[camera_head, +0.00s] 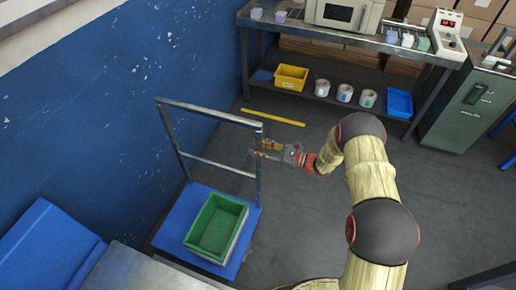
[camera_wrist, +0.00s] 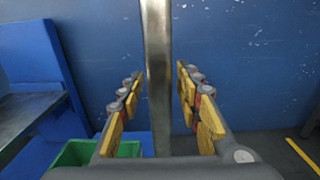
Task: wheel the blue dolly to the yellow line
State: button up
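The blue dolly (camera_head: 182,213) stands beside the blue wall, with a grey tube handle frame (camera_head: 207,112) at its far end. A green bin (camera_head: 217,228) rests on its deck; the bin's edge also shows in the wrist view (camera_wrist: 72,155). The yellow line (camera_head: 273,117) lies on the floor beyond the dolly, before the bench, and shows at the lower right of the wrist view (camera_wrist: 302,155). My gripper (camera_head: 262,150) is at the handle's right upright. In the wrist view the upright (camera_wrist: 158,80) stands between my open fingers (camera_wrist: 158,95), with gaps on both sides.
A steel bench (camera_head: 345,40) with a lower shelf holding a yellow bin (camera_head: 291,77), white tubs and a blue tray (camera_head: 399,103) stands at the back. A green cabinet (camera_head: 470,110) is at right. Blue wall (camera_head: 90,110) is close at left. Floor (camera_head: 300,225) right of the dolly is clear.

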grip_shut()
dwell(0.7)
